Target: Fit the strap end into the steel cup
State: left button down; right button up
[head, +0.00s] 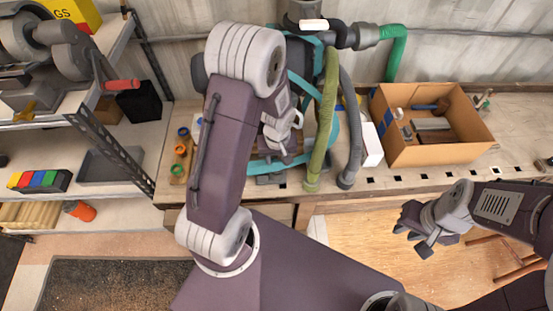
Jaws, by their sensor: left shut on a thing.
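My left arm crosses the middle of the head view, and its gripper (283,150) points down over the workbench. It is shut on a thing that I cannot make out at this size. Teal bands (333,150) curve around and behind this gripper; I cannot tell whether one is the strap. I cannot pick out the strap end or the steel cup with certainty; my left arm and gripper hide part of the bench there. My right gripper (414,233) is open and empty at the right, in front of the bench and over the wooden floor.
An olive hose (325,120) and a grey hose (347,130) hang close right of my left gripper. A cardboard box (456,153) with tools stands on the bench (410,181) at the right. Coloured rings (180,151) lie at its left end. Shelves (125,112) stand left.

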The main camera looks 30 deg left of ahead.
pick_arm(q)
jog(key=shift+f, duration=0.15)
dwell(0.5)
jog(key=shift+f+b, duration=0.5)
jog(key=shift+b, duration=0.2)
jog(key=c, duration=0.9)
grip_release()
jog(key=shift+r, duration=0.15)
notch_tip(320, 180, up, 9)
jog(key=p, duration=0.1)
jog(key=shift+s+d, duration=0.25)
jog(key=shift+s, duration=0.1)
